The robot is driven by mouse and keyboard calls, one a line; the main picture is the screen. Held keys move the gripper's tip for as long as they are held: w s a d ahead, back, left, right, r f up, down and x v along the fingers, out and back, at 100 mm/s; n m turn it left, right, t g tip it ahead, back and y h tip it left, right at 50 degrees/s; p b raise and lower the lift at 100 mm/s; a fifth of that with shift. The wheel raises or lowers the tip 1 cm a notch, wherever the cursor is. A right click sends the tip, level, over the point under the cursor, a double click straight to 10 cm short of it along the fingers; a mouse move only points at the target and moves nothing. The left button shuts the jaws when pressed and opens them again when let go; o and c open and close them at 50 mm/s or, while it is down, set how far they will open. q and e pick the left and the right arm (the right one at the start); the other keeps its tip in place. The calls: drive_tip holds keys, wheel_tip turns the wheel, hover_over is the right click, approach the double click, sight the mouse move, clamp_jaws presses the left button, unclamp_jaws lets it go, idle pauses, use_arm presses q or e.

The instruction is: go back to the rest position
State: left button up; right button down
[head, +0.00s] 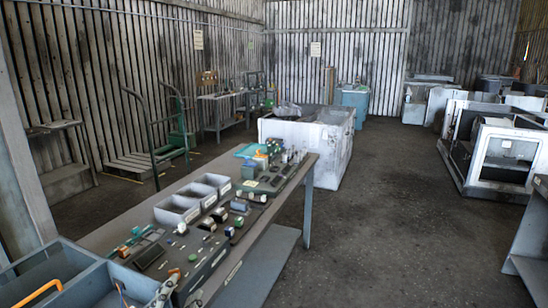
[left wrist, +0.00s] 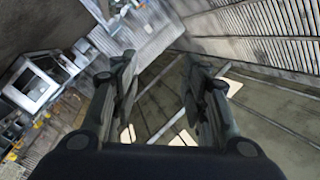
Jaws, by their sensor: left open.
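My left gripper (left wrist: 160,78) shows in the left wrist view with its two dark fingers apart. No object is between them. Beyond the fingers I see the floor and slatted wall, tilted by the camera. In the head view I cannot clearly make out the left gripper near the bottom edge. My right gripper is not in view.
A long workbench (head: 135,232) bears grey bins (head: 178,210) and several small parts. A blue-grey crate (head: 80,280) is at bottom left. A white bin (head: 335,150) stands behind the bench. White housings (head: 505,155) stand at right. The floor (head: 400,220) between is clear.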

use_arm(q)
drive_tip(key=s+a+f+n+g+y, duration=0.1)
drive_tip(key=s+a+f+n+g, duration=0.15)
drive_tip(key=f, duration=0.25)
drive_tip(key=s+a+f+n+g+y, duration=0.1)
drive_tip(key=s+f+n+g, duration=0.1)
drive_tip(key=s+f, duration=0.15)
drive_tip(key=s+d+f+n+g+h, duration=0.1)
drive_tip(key=s+f+g, duration=0.5)
drive_tip(key=s, duration=0.4)
drive_tip(key=s+d+f+n+g+h, duration=0.15)
drive_tip(key=s+f+g, duration=0.25)
drive_tip(key=s+f, duration=0.45)
drive_tip(key=s+f+g+b, duration=0.1)
drive_tip(key=s+f+b, duration=0.15)
drive_tip(key=f, duration=2.35)
drive_tip(key=s+a+f+g, duration=0.1)
drive_tip(key=s+a+f, duration=0.2)
drive_tip(key=s+f, duration=1.5)
drive_tip(key=shift+f+g+y+b, duration=0.35)
drive_tip(key=shift+f+y+b, duration=0.05)
drive_tip(key=shift+y, duration=0.05)
drive_tip(key=shift+s, duration=0.1)
